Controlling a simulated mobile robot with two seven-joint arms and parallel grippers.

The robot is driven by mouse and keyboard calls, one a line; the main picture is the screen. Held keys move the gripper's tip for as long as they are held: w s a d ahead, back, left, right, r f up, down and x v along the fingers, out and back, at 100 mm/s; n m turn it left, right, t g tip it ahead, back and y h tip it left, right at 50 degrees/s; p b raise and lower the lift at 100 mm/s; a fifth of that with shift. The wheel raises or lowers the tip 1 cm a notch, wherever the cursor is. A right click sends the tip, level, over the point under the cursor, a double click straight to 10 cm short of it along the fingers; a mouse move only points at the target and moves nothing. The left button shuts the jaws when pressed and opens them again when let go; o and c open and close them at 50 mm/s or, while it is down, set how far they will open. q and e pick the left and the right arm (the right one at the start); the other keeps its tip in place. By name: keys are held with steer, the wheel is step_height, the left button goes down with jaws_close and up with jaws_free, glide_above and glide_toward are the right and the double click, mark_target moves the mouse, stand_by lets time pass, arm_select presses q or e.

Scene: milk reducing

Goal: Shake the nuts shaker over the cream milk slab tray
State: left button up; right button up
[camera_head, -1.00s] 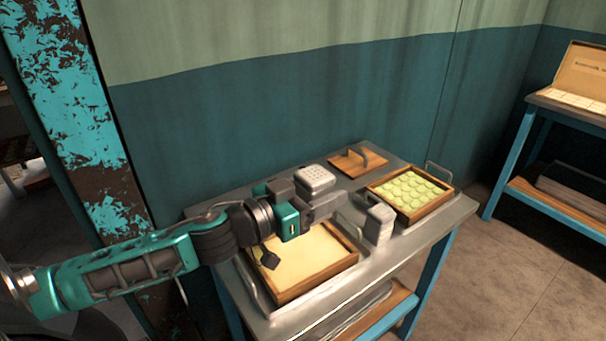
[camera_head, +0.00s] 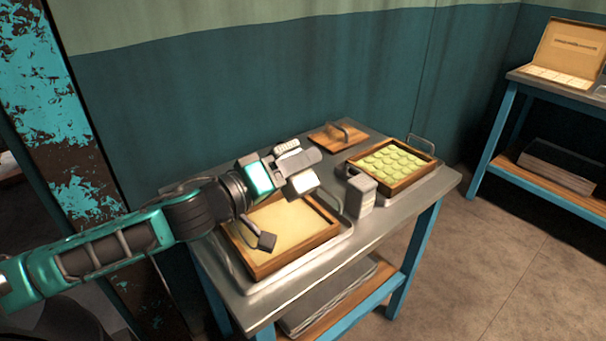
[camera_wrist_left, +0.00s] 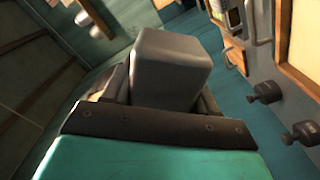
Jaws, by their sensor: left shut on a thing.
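My left gripper (camera_head: 296,164) is shut on a grey shaker with a perforated lid. The shaker (camera_head: 301,184) is tilted, and the fingers cover its middle. It is held in the air above the back right part of the cream milk slab tray. This tray (camera_head: 286,260) is a wooden frame with a flat cream slab (camera_head: 275,225) inside, at the table's front left. In the left wrist view a grey block (camera_wrist_left: 170,65) sits just ahead of the gripper; I cannot tell whether it is shaker or finger. My right gripper is not in view.
A second grey shaker (camera_head: 361,196) stands upright right of the cream tray. A wooden tray of green rounds (camera_head: 392,164) lies behind it, and a wooden board with a handle (camera_head: 338,135) at the back.

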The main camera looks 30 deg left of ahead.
arm_select(q)
steer(key=shift+w+a+f+n+b, duration=0.1)
steer(key=shift+a+f+n+b, duration=0.25)
steer(key=shift+n, duration=0.35)
step_height(320, 180, down, 2)
steer(key=n+p, duration=0.1)
steer(key=n, duration=0.2)
steer(key=shift+f+n+p, duration=0.15)
steer(key=shift+n+p, duration=0.25)
step_height(320, 180, down, 6)
steer(key=n, duration=0.1)
steer(key=n+p, duration=0.1)
steer(key=n, duration=0.3)
steer(key=shift+w+a+r+p, duration=0.1)
steer(key=shift+a+r+p, duration=0.05)
steer(key=shift+r+p, duration=0.15)
steer(key=shift+f+n, duration=0.6)
steer(key=shift+n, duration=0.3)
